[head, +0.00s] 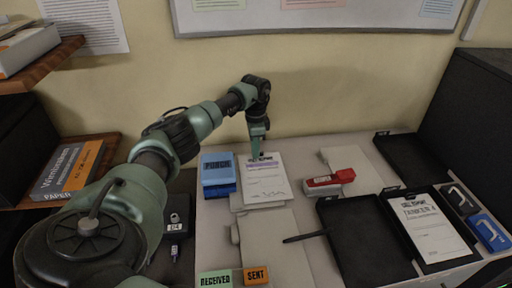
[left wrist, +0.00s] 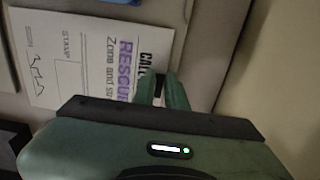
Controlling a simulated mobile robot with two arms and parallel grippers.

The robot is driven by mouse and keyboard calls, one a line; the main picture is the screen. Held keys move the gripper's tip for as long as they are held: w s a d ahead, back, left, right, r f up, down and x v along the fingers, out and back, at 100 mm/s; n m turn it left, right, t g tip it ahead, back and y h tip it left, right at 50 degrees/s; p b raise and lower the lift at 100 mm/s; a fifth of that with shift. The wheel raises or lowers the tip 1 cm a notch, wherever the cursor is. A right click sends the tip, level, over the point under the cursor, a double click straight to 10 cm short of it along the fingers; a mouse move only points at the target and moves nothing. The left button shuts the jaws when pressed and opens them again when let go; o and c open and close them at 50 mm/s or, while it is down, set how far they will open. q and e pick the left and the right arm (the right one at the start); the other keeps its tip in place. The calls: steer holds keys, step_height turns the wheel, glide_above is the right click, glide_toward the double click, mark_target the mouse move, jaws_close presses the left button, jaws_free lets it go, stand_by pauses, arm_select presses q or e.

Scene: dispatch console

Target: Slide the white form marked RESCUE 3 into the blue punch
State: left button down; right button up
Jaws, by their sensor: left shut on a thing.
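The white form (head: 265,182) lies upright in the head view, over pale flat boards, close to the right side of the blue punch. The left wrist view shows the form (left wrist: 75,55) with purple lettering starting RESCUE; its number is hidden. The blue punch (head: 218,163) is a small block labelled PUNCH on the desk, left of the form. My left gripper (head: 258,152) is shut on the form's top edge, pointing down; its fingers (left wrist: 165,92) also show in the left wrist view. The form and punch appear apart. My right gripper is not in view.
A red stamp-like block (head: 325,184) stands right of the form. A dark pen (head: 305,236) lies in front. Green RECEIVED (head: 215,280) and orange SENT (head: 256,275) blocks sit at the near edge.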

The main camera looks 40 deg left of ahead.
mark_target(243, 157)
arm_select(q)
steer(key=shift+s+a, duration=0.1)
stand_by(0.3)
steer(key=shift+s+a+p, duration=0.45)
steer(key=shift+s+p, duration=0.15)
steer(key=shift+p, duration=0.15)
steer(key=shift+s+a, duration=0.2)
steer(key=shift+s, duration=0.05)
steer(key=shift+s+a+p, duration=0.3)
steer(key=shift+s+p, duration=0.1)
steer(key=shift+p, duration=0.2)
steer(key=shift+s+a+p, duration=0.3)
steer(key=shift+s+p, duration=0.05)
steer(key=shift+p, duration=0.35)
stand_by(0.8)
steer(key=shift+f, duration=0.1)
steer(key=c, duration=0.8)
jaws_free()
